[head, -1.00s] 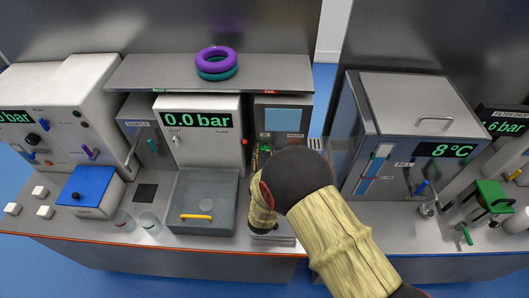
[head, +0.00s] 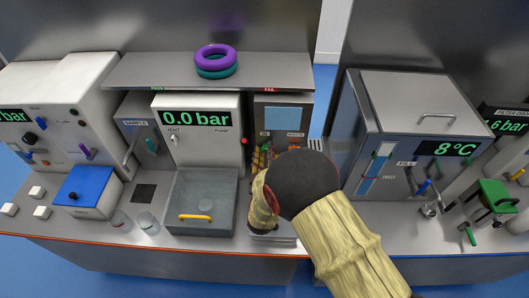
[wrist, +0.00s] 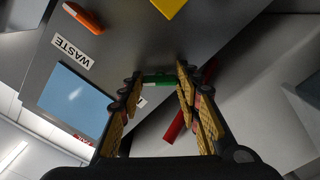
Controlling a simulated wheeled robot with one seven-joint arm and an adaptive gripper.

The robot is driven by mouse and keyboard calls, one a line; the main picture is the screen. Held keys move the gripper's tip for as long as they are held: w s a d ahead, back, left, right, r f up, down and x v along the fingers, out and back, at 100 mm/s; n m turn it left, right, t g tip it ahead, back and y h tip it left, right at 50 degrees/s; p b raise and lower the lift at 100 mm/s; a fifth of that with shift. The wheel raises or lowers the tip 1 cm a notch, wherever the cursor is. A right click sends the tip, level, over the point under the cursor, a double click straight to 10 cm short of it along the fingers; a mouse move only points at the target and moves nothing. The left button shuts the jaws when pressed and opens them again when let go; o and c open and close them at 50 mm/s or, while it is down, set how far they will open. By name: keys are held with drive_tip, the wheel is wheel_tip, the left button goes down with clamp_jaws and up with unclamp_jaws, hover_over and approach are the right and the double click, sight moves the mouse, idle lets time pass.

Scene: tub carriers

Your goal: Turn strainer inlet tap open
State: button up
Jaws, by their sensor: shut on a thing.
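My gripper (wrist: 160,88) is shut on a small green handle (wrist: 158,78) that shows between its fingertips in the wrist view. In the head view my gripper (head: 264,158) is at the front of the grey panel unit with a pale blue screen (head: 282,118), under the shelf. My dark wrist and arm hide most of the area below it. A red bar (wrist: 178,122) is beside and behind the right finger in the wrist view. No label naming the strainer inlet is readable, and the handle's exact angle is hard to tell.
A WASTE label (wrist: 72,53) and an orange handle (wrist: 82,18) are near the fingers. The 8 °C cabinet (head: 420,105) stands to the right. Purple and teal rings (head: 216,56) lie on the shelf above.

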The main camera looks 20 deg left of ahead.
drive_tip(key=n, duration=0.4)
drive_tip(key=shift+n, duration=0.3)
drive_tip(key=n, duration=0.4)
drive_tip(key=shift+p, duration=0.3)
drive_tip(key=shift+n, duration=0.3)
drive_tip(key=o, duration=1.1)
drive_tip(key=shift+o, duration=0.3)
drive_tip(key=v, duration=1.2)
drive_tip(key=shift+a+f, duration=0.1)
